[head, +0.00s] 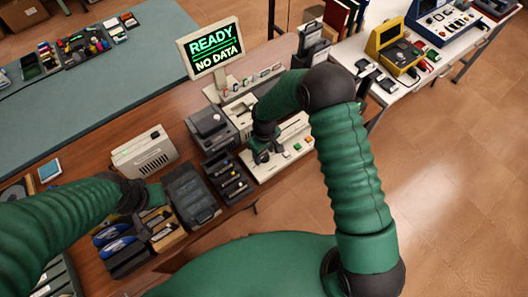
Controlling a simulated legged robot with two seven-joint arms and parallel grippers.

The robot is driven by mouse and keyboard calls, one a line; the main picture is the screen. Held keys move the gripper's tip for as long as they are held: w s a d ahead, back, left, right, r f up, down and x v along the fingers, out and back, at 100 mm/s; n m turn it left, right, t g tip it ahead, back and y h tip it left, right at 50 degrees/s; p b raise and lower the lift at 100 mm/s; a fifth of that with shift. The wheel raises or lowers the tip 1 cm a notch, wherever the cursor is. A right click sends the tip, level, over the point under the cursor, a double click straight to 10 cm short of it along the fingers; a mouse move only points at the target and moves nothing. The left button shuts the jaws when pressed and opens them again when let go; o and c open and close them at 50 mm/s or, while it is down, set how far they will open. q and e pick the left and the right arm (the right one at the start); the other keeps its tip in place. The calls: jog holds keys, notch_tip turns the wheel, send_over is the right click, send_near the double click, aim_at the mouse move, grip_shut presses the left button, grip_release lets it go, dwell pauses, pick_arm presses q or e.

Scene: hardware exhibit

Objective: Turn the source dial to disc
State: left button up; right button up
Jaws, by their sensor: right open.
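A cream control panel (272,166) with coloured buttons lies flat on the wooden table. My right gripper (262,154) is over the left part of this panel, pointing down. It is open, and I cannot tell whether it touches anything. The source dial cannot be made out; that part of the panel is covered by my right gripper and arm. A monitor (213,50) behind the panel reads "READY" and "NO DATA" in green. My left gripper (152,193) is at the left, above the dark cases; its fingers are too unclear to judge.
A cream box with vents (145,152) stands left of the panel. Dark trays (229,178) sit between my two grippers. Blue-and-black items (115,247) lie at the lower left. A white table with a yellow device (392,48) is at the right. Open floor lies at the right.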

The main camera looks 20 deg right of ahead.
aim_at(264, 155)
notch_tip(264, 155, up, 17)
jog(key=b, duration=0.1)
jog(key=shift+b, duration=0.35)
jog(key=shift+f, duration=0.1)
jog(key=s+d+m+t, duration=0.1)
jog(key=s+d+m, duration=0.2)
jog(key=s, duration=0.5)
jog(key=s+d+m+t, duration=0.1)
jog(key=s+d+m, duration=0.2)
jog(key=s, duration=0.4)
jog(key=shift+s+t, duration=0.3)
jog(key=shift+s, duration=0.05)
jog(key=shift+s+r, duration=0.2)
jog(key=shift+r, duration=0.05)
